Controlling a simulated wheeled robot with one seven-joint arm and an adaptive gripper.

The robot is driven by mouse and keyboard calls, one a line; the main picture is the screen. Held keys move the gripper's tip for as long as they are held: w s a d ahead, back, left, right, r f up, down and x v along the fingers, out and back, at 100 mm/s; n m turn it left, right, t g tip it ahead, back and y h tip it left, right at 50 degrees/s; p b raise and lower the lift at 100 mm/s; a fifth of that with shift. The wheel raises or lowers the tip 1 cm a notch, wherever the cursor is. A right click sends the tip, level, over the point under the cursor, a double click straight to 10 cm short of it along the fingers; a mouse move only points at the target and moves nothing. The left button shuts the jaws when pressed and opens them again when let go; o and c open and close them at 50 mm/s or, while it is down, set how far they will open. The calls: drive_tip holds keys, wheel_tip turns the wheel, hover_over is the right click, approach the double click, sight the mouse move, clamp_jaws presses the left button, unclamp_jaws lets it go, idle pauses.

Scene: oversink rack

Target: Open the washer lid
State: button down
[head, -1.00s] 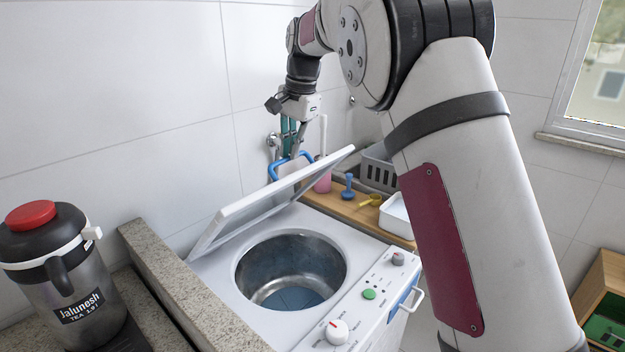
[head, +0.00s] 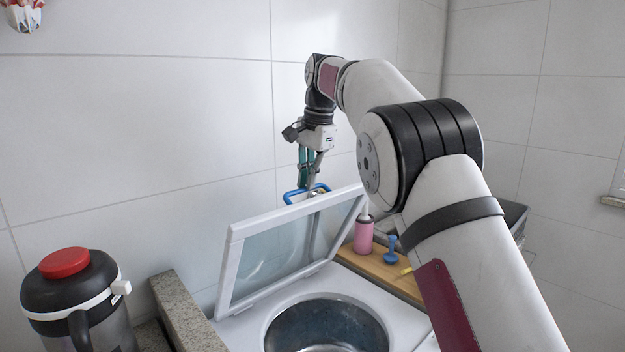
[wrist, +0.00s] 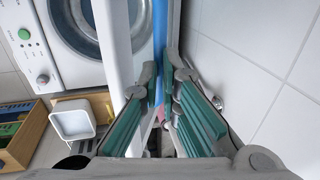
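The washer lid (head: 232,268) is a white frame with a clear pane. It stands tilted up steeply at the back left of the tub opening (head: 330,325). A blue handle (head: 292,195) shows behind the lid's upper edge, on its outer side. My gripper (head: 311,188) points down at this handle, and its fingertips are behind the lid edge. In the wrist view the fingertips (wrist: 161,72) lie on both sides of the blue bar (wrist: 160,32) and appear closed on it. The white lid edge (wrist: 113,45) runs beside them on the left.
A tiled wall (head: 140,130) stands close behind the lid. A pink bottle (head: 363,236) and a blue item (head: 391,250) stand on a wooden counter (head: 375,268) to the right. A red-topped jug (head: 75,300) and a stone ledge (head: 185,315) are at left.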

drive_tip(key=shift+a+f, duration=0.2)
drive_tip(key=shift+f, duration=0.45)
drive_tip(key=shift+a+f, duration=0.2)
drive_tip(key=shift+f, duration=0.4)
drive_tip(key=c, duration=1.9)
unclamp_jaws()
drive_tip(key=shift+o, duration=1.2)
drive_tip(key=shift+w+a+f, duration=0.1)
drive_tip(key=shift+w+f, duration=0.15)
drive_tip(key=shift+w, duration=0.15)
drive_tip(key=shift+s+d+r, duration=0.2)
drive_tip(key=shift+r, duration=0.1)
drive_tip(key=shift+d+r, duration=0.1)
drive_tip(key=shift+r, duration=0.45)
drive_tip(key=v, duration=0.6)
drive_tip(key=shift+r, duration=0.25)
drive_tip(key=shift+s, duration=0.1)
